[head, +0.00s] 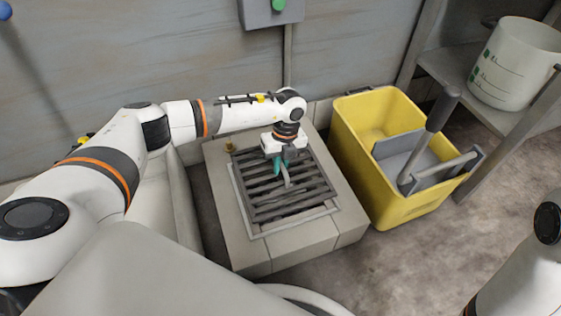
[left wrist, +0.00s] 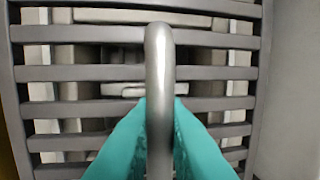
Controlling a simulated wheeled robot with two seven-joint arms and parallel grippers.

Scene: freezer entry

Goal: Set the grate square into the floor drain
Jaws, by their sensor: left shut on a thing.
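The dark slatted grate (head: 264,201) lies over the drain opening in a raised pale block. Its bars fill much of the left wrist view (left wrist: 225,73). The light drain frame (head: 290,226) shows along the grate's left and near edges. The grate looks slightly turned against this frame; I cannot tell whether it rests in it or hangs just above. My left gripper (head: 283,167), with teal fingers, is shut on the grate's grey loop handle (left wrist: 159,65). The fingers stand on both sides of the handle. My right gripper is out of view.
A yellow mop bucket (head: 405,209) with a grey wringer and upright handle stands close to the right of the block. A shelf with a white bucket (head: 515,65) is at the far right. A small brass fitting (head: 229,146) sits at the block's back left. The wall is behind.

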